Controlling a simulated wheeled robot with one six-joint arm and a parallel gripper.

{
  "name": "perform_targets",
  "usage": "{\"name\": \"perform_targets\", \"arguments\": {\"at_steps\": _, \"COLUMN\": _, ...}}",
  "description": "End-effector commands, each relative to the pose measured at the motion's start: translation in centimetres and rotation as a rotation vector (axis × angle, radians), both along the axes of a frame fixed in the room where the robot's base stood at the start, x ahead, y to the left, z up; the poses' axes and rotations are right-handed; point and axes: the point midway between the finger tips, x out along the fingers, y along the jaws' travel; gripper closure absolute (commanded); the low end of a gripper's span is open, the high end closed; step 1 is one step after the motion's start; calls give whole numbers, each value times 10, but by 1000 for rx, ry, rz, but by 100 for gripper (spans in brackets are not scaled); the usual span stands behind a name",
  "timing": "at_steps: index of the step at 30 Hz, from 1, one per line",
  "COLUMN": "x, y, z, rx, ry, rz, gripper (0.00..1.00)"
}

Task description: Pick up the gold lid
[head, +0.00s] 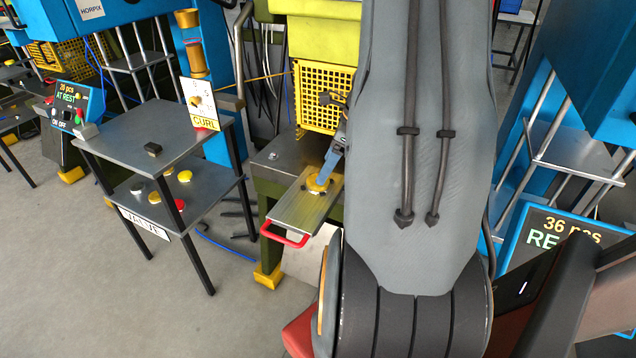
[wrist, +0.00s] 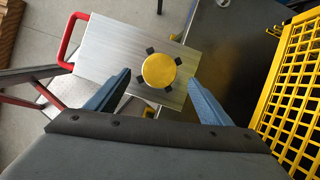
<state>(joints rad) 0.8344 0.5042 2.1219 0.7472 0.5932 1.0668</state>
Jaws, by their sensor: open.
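The gold lid (wrist: 159,70) is a round disc lying flat on a metal plate (wrist: 105,50) with a red handle. Several small dark pads sit around its rim. My gripper (wrist: 160,88) is open, with its blue fingers apart on the lower left and lower right of the lid in the wrist view. In the head view, the lid (head: 318,183) lies on the same plate, partly hidden by my blue finger (head: 329,166). I cannot tell whether a finger touches the lid.
A yellow perforated guard (wrist: 294,75) stands close on the right in the wrist view. The red handle (head: 285,238) sticks out at the plate's front. A two-tier grey table (head: 150,135) on the left holds several gold, white and red discs on its lower shelf.

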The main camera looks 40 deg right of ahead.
Motion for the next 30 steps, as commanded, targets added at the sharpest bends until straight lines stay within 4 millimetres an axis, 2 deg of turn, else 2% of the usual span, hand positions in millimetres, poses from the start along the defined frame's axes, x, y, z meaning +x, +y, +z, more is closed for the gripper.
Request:
{"name": "perform_targets", "arguments": {"at_steps": 12, "x": 13, "y": 10, "z": -44, "rx": 0, "ry": 1, "rz": 4, "gripper": 26}}
{"name": "perform_targets", "arguments": {"at_steps": 20, "x": 15, "y": 10, "z": -47, "rx": -2, "ry": 0, "rz": 4, "gripper": 26}}
{"name": "perform_targets", "arguments": {"at_steps": 21, "x": 15, "y": 10, "z": -47, "rx": -2, "ry": 0, "rz": 4, "gripper": 28}}
{"name": "perform_targets", "arguments": {"at_steps": 23, "x": 14, "y": 11, "z": -46, "rx": -2, "ry": 0, "rz": 4, "gripper": 38}}
{"name": "perform_targets", "arguments": {"at_steps": 28, "x": 14, "y": 11, "z": -46, "rx": -2, "ry": 0, "rz": 4, "gripper": 67}}
{"name": "perform_targets", "arguments": {"at_steps": 30, "x": 14, "y": 11, "z": -46, "rx": -2, "ry": 0, "rz": 4, "gripper": 73}}
